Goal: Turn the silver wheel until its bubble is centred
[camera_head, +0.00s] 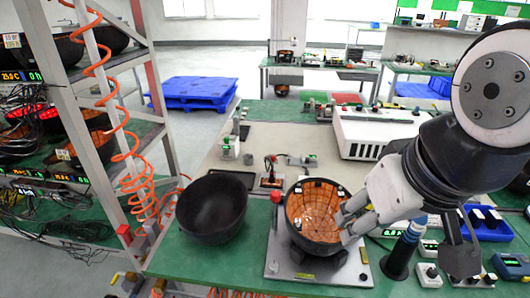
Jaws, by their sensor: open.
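I cannot make out the silver wheel or its bubble; they are too small or hidden. A black bowl (297,237) with an orange, segmented inside sits on a silver plate (283,268) on the green bench. The plate carries small yellow labels and a red knob (276,197) stands at its back left. My gripper (345,222) comes in from the right with its grey fingers apart. It is at the right rim of the orange bowl and overlaps it in the picture; I cannot tell whether it touches. Nothing shows between the fingers.
An empty black bowl (212,208) stands to the left. A dark cylinder with a blue top (403,248), small meters (428,274) and a blue tray (485,226) crowd the right. A white box (375,131) stands behind. A rack post and orange coiled hose (128,150) are at left.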

